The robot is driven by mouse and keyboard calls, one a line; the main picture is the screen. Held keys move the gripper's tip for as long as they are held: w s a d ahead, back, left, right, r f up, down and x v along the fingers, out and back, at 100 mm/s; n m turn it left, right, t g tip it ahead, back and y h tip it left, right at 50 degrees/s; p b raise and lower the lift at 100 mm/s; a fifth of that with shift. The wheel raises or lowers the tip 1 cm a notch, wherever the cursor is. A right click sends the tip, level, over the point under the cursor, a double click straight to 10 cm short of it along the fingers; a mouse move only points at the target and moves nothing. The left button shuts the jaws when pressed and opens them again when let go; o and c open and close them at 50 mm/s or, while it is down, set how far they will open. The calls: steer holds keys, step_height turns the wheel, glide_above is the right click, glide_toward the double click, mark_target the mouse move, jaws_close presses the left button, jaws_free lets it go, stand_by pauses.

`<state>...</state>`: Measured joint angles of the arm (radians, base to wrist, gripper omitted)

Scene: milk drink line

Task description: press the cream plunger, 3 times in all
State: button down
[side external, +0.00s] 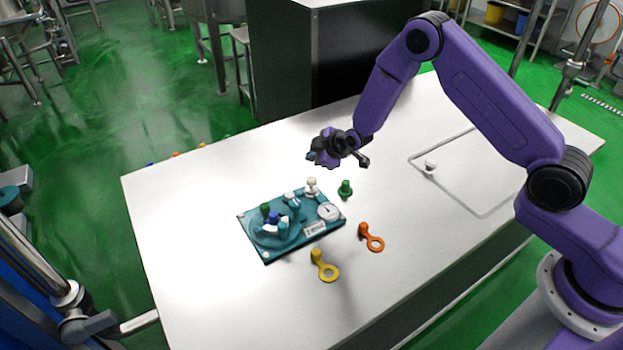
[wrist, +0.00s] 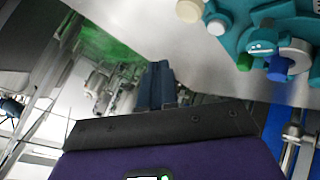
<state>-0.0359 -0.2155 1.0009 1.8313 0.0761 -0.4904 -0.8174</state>
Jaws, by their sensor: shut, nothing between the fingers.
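The teal station board (side external: 262,250) lies on the white table. The cream plunger (side external: 311,184) stands upright near its back edge; its pale round top also shows at the top of the wrist view (wrist: 189,11). My gripper (side external: 312,157) is in the air above and behind the cream plunger, apart from it. In the wrist view its two blue fingers (wrist: 157,84) are together with nothing between them. The board also carries a white dial (side external: 328,212) and a cluster of green, blue and white parts.
A green knobbed piece (side external: 345,189) stands right of the board. An orange ring piece (side external: 374,241) and a yellow ring piece (side external: 328,271) lie in front. A small white knob (side external: 430,166) sits by an outlined area at right.

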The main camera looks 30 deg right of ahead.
mark_target(310, 178)
steer(key=shift+f, duration=2.45)
steer(key=shift+f, duration=0.1)
steer(key=shift+f, duration=0.3)
steer(key=shift+f, duration=1.1)
stand_by(1.4)
stand_by(0.3)
steer(key=shift+r, duration=1.5)
steer(key=shift+r, duration=0.1)
steer(key=shift+r, duration=2.4)
